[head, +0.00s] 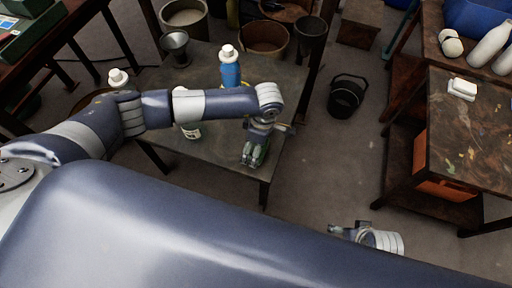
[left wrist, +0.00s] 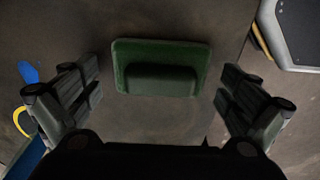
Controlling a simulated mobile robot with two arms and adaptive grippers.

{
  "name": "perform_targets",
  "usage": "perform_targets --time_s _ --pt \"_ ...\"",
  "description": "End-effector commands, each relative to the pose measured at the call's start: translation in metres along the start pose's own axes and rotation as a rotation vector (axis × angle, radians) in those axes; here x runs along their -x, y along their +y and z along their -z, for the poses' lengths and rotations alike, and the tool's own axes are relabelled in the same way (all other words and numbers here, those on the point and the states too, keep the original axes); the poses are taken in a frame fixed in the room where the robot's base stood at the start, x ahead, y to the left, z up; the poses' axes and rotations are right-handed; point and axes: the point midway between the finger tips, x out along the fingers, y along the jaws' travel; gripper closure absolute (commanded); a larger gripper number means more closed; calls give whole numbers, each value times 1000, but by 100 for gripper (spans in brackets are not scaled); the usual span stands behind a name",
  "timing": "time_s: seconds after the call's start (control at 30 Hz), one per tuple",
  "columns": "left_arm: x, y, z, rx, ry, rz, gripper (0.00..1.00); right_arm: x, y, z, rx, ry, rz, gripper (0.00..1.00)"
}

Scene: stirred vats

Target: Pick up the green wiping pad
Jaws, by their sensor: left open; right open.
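The green wiping pad (left wrist: 160,66) lies on the dark table top (left wrist: 200,25) in the left wrist view. It is a flat rectangle with a raised block along its middle. My left gripper (left wrist: 160,100) is open, with one finger to each side of the pad and apart from it. In the head view my left gripper (head: 255,152) hangs over the right part of the small table (head: 222,145), and the pad is hidden or cannot be told apart there. My right gripper (head: 347,230) is at the lower right, above the floor, away from the table.
A blue bottle with a white cap (head: 230,70) stands on the table behind my left arm. A white-labelled bottle (head: 190,128) and a metal cup (head: 176,47) are also there. A black bucket (head: 346,97) stands on the floor. A paint-stained bench (head: 475,130) is at right.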

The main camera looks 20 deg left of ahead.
Motion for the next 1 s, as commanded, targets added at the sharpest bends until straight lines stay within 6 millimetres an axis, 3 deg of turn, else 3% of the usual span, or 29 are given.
perform_targets --time_s 0.2,0.37,0.4,0.77,0.93,1.0 --pt "0 0 0 -1 -1 0 2 0 0 0 0 -1 0 27" --pt "0 0 0 -1 -1 0 39 0 0 0 0 -1 0 27" --pt "0 0 0 -1 0 0 41 0 0 0 0 -1 0 27" --pt "1 0 0 -1 0 1 45 0 0 0 0 0 0 27" --pt "13 0 1 -1 -1 0 45 0 0 0 0 4 0 27" --pt "22 0 2 -2 -1 -1 45 -10 0 -3 2 -7 1 27"
